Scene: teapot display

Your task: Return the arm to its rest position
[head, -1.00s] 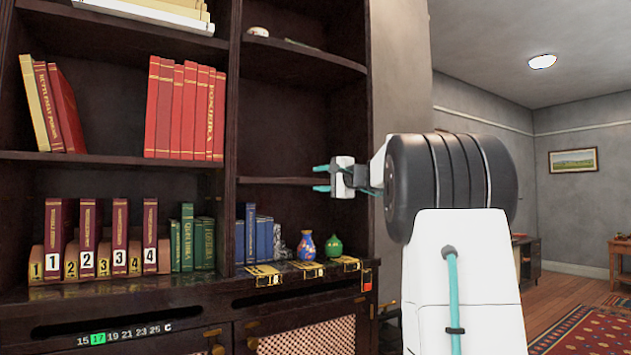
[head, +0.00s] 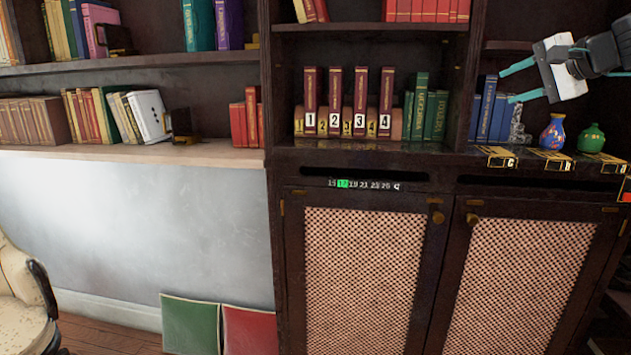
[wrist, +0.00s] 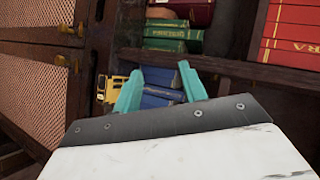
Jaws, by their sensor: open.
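My gripper (head: 512,83) is at the upper right of the head view, in front of the right shelf compartment. Its two teal fingers are apart and point left, with nothing between them. My dark arm link enters from the right edge. In the wrist view my gripper (wrist: 160,72) shows open and empty, its fingers toward blue books (wrist: 160,97) on the shelf. In the head view the gripper appears above the blue books (head: 490,110) and the blue patterned vase (head: 552,133). Most of the arm is out of view.
A green vase (head: 591,138) stands right of the blue one. Black-and-gold plates (head: 497,157) lie along the shelf's front edge. Numbered red books (head: 334,100) stand left. Below are cabinet doors (head: 365,260). A cream chair (head: 20,290) stands at the lower left.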

